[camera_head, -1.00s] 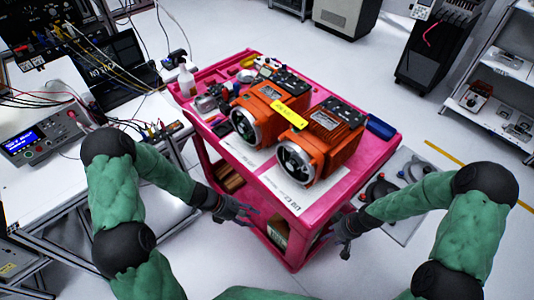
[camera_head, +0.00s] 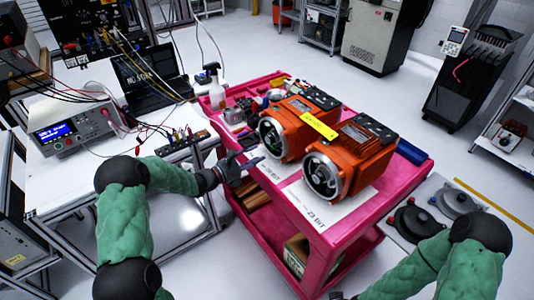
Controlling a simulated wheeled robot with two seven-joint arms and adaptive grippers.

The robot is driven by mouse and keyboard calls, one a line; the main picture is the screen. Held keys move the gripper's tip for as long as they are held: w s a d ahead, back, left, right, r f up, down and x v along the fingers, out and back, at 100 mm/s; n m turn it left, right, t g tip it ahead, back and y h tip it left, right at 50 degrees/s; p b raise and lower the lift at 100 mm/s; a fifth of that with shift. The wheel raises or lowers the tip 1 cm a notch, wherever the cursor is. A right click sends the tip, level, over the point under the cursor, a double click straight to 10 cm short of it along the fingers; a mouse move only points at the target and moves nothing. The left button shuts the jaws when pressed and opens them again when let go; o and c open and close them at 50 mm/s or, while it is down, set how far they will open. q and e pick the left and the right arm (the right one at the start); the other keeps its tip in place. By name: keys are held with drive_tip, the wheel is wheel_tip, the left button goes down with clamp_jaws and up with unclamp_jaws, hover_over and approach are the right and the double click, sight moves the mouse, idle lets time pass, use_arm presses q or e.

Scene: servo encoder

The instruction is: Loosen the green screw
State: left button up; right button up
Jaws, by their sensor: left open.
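Two orange servo motors stand side by side on the pink cart (camera_head: 290,208), a left one (camera_head: 292,127) and a right one (camera_head: 350,157). Each has a round silver and black encoder end facing me, the left end (camera_head: 271,138) and the right end (camera_head: 320,176). I cannot make out a green screw at this size. My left gripper (camera_head: 249,168) is open and empty at the cart's left front edge, left of the left encoder end. My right gripper (camera_head: 339,296) is mostly cut off by the bottom edge.
White printed sheets (camera_head: 335,208) lie under the motors. A spray bottle (camera_head: 213,84) and small parts are at the cart's back left. A blue item (camera_head: 412,152) lies at its right edge. A bench with a power supply (camera_head: 75,126) and laptop (camera_head: 150,75) is on the left.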

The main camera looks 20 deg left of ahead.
sight(271, 148)
use_arm(q)
drive_tip(key=b+x, duration=0.1)
drive_tip(key=x, duration=0.4)
drive_tip(key=shift+w+d, duration=0.25)
clamp_jaws()
